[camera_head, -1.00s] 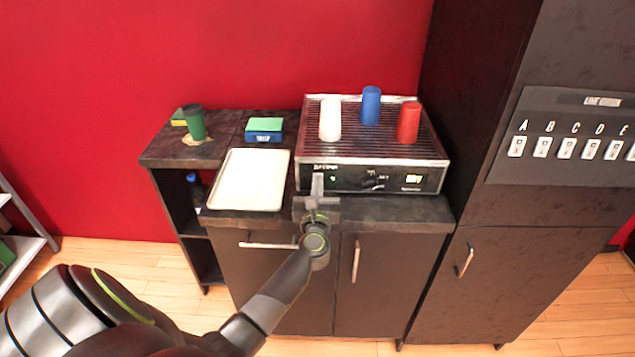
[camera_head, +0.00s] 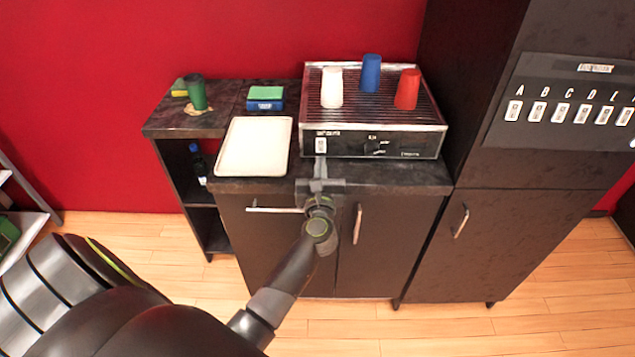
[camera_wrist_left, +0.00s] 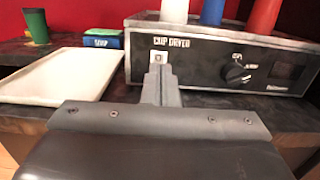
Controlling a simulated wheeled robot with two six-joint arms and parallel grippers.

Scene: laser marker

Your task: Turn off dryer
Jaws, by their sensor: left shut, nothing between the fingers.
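The cup dryer (camera_head: 345,146) stands on the dark cabinet, its black front panel facing me. In the left wrist view its panel (camera_wrist_left: 205,68) reads "CUP DRYER". A small pale switch (camera_wrist_left: 158,57) sits at the left end of the panel, and a round knob (camera_wrist_left: 238,74) right of the middle. The small display window (camera_wrist_left: 285,70) at the right is dark, and no green light shows. My left gripper (camera_head: 320,162) is shut and empty, its tips just below the switch. I cannot tell if they touch the panel. My right gripper is not in view.
A white cup (camera_head: 331,88), a blue cup (camera_head: 371,74) and a red cup (camera_head: 407,90) stand upside down on the dryer's grille. A white tray (camera_head: 254,146) lies left of the dryer. A tall dark cabinet (camera_head: 468,150) stands close on the right.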

